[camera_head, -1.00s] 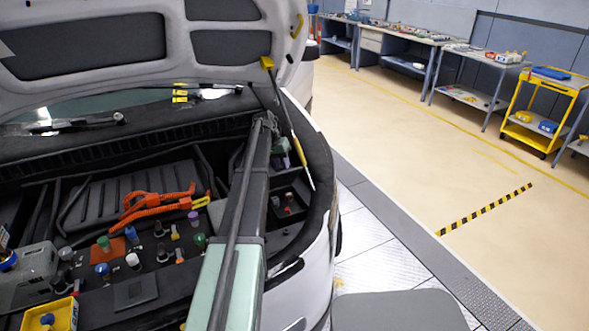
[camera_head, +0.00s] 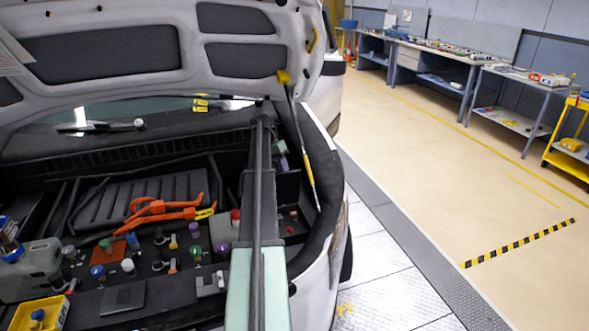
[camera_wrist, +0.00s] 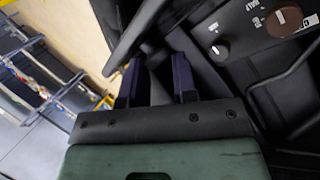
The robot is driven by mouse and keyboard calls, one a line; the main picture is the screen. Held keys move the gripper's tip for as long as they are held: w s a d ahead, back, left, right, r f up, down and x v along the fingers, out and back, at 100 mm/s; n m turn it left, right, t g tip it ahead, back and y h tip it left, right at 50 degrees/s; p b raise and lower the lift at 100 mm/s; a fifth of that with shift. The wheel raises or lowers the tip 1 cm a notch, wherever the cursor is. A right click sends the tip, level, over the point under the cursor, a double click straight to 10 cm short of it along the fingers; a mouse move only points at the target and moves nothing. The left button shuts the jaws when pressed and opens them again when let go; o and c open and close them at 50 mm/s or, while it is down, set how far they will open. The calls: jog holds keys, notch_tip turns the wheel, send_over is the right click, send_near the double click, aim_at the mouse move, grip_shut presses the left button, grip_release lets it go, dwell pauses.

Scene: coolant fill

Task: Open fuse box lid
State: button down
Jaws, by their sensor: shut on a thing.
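My gripper (camera_wrist: 157,80) shows in the wrist view with its two dark blue fingers closed around a dark piece between them. The piece appears to be the fuse box lid (camera_wrist: 158,92), though most of it is hidden between the fingers and it blends with the black parts around it. In the head view, my own arm runs up the right side of the engine bay and covers the area behind it. The gripper and the lid cannot be made out there.
A black panel with labelled knobs (camera_wrist: 222,48) lies right of the fingers. The car hood (camera_head: 150,50) stands raised above the bay, with a prop rod (camera_head: 303,150) at the right. Orange cables (camera_head: 160,210) and coloured caps crowd the bay. The floor (camera_head: 440,170) at right is clear.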

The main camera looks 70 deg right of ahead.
jog(key=shift+w+a+f, duration=0.15)
jog(key=shift+w+f, duration=0.25)
jog(key=shift+w, duration=0.05)
jog(key=c, duration=1.1)
grip_release()
jog(key=shift+w+f, duration=0.1)
jog(key=shift+w, duration=0.05)
jog(key=shift+o, duration=1)
jog(key=shift+w+f, duration=0.1)
jog(key=shift+w, duration=0.15)
jog(key=shift+s, duration=0.15)
jog(key=shift+s+d, duration=0.25)
jog(key=shift+d, duration=0.2)
